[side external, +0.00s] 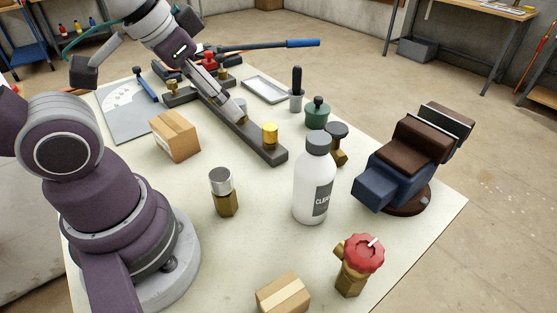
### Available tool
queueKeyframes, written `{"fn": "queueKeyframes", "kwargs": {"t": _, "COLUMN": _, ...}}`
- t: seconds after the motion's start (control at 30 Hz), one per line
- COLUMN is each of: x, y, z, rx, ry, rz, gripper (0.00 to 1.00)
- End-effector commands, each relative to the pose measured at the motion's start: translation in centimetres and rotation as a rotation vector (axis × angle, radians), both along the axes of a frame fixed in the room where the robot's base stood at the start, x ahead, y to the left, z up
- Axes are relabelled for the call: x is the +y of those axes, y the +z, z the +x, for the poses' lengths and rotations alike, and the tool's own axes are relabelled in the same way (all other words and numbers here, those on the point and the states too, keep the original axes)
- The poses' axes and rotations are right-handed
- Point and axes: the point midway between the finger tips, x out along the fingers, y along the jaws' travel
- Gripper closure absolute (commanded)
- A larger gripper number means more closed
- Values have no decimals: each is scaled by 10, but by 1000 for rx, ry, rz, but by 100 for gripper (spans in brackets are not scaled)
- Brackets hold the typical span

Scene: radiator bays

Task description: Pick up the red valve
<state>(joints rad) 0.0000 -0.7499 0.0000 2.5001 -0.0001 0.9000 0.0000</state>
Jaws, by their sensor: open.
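A valve with a red ribbed knob and a brass body (358,262) stands upright at the front right of the table, with nothing touching it. A white mark shows on its knob. Another red part (208,61) sits among the fittings at the back, partly hidden by my arm. My gripper (236,110) is open over the dark bar near the middle back, well behind and left of the front valve. The fingertips are small in this view, and I cannot tell whether they touch the bar or the small part beside them.
A white bottle (315,185) stands between my gripper and the front valve.

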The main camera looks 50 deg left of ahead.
Motion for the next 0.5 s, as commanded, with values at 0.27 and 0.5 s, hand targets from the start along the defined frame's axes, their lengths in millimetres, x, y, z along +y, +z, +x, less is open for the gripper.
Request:
{"fn": "queueKeyframes", "kwargs": {"t": 0.27, "x": -5, "y": -1, "z": 5, "rx": 17, "ry": 44, "rz": -34, "gripper": 31}}
{"fn": "queueKeyframes", "kwargs": {"t": 0.5, "x": -76, "y": -32, "z": 50, "rx": 260, "ry": 639, "rz": -427, "gripper": 31}}
